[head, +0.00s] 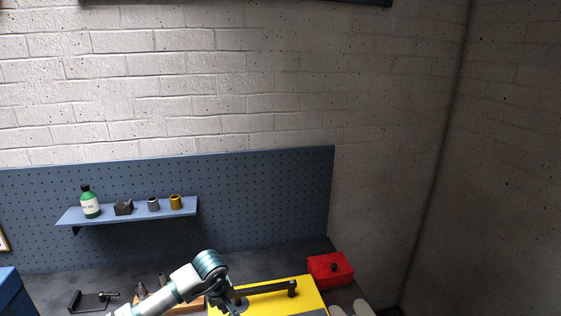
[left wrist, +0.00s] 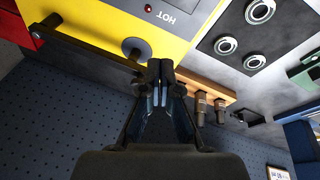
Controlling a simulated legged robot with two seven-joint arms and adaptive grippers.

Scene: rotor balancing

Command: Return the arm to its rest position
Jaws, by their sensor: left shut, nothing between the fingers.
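My left arm (head: 185,285) comes in from the bottom of the head view, white with a teal joint. It reaches up and right over the bench. My left gripper (head: 230,306) is partly cut off by the lower edge there, beside the yellow machine (head: 302,296). In the left wrist view the gripper's fingers (left wrist: 160,88) are together and hold nothing. They overlap the edge of the yellow machine (left wrist: 110,15) in that picture. I cannot tell the height above it. My right gripper does not show.
The machine has a black bar (head: 262,290) and a grey disc (left wrist: 136,48). A wooden block (left wrist: 207,85) with dark upright pieces is close by. A red box (head: 331,270) stands right. A shelf (head: 130,214) with a green bottle (head: 89,202) hangs on the pegboard (head: 270,195).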

